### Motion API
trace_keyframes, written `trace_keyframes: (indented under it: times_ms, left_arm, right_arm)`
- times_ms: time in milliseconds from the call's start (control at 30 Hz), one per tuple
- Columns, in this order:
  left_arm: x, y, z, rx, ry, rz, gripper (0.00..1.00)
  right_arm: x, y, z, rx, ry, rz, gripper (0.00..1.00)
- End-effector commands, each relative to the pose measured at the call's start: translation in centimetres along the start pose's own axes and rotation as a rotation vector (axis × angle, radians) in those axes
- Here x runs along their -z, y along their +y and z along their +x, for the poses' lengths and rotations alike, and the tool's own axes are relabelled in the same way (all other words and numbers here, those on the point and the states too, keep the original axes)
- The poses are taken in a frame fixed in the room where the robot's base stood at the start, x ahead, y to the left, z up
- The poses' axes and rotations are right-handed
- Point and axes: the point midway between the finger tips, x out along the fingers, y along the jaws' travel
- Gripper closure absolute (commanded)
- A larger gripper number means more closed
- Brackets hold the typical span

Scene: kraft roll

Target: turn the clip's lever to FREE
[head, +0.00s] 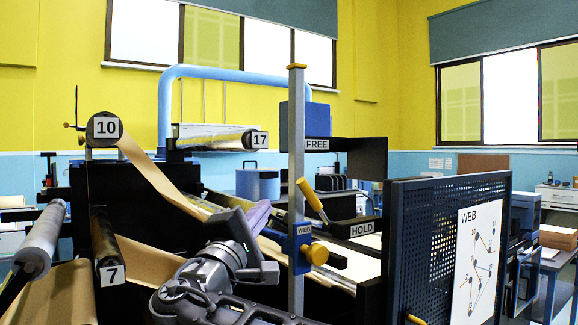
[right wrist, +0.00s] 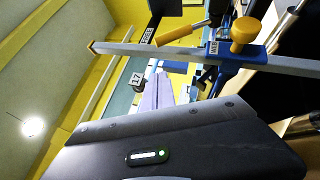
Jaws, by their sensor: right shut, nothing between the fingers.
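The clip's blue body (head: 300,240), labelled WEB, sits on an upright grey post (head: 297,150) with a yellow knob (head: 316,254). Its yellow lever (head: 311,199) slants up and left, its lower end by the HOLD plate (head: 362,229). The FREE plate (head: 317,144) is higher up. The lever's handle is between the two labels in height. My right gripper (head: 258,213), with lavender fingers, is shut and empty, left of the post and apart from the lever. In the right wrist view the fingers (right wrist: 157,92) point towards the post, with the lever (right wrist: 180,33) beyond.
A perforated dark panel (head: 435,240) with a WEB diagram (head: 478,260) stands to the right. Brown kraft paper (head: 160,180) runs down from roller 10 (head: 105,127). Roller 17 (head: 215,137) lies behind and roller 7 (head: 108,250) is at the left.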

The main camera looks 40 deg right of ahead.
Motion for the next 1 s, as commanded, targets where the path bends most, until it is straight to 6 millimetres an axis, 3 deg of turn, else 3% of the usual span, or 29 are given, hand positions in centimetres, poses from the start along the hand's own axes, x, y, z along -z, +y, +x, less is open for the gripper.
trace_keyframes:
  times_ms: [33, 267, 400, 1000]
  left_arm:
    - [0.0, 0.7, -1.8, 0.0, 0.0, -0.001, 0.57]
    - [0.0, 1.0, -2.4, -0.001, 0.0, -0.001, 0.57]
    - [0.0, 1.1, -2.9, -0.001, -0.001, -0.001, 0.57]
    - [0.0, 1.3, -3.2, -0.001, -0.001, -0.001, 0.57]
  right_arm:
    - [-0.3, 0.8, 0.8, 0.002, -0.001, -0.005, 1.0]
    - [-0.1, 0.2, 5.6, 0.001, -0.002, -0.001, 1.0]
    - [-1.9, 0.1, 7.1, 0.001, -0.002, 0.0, 1.0]
    - [-2.9, -0.1, 8.2, 0.002, 0.001, 0.001, 1.0]
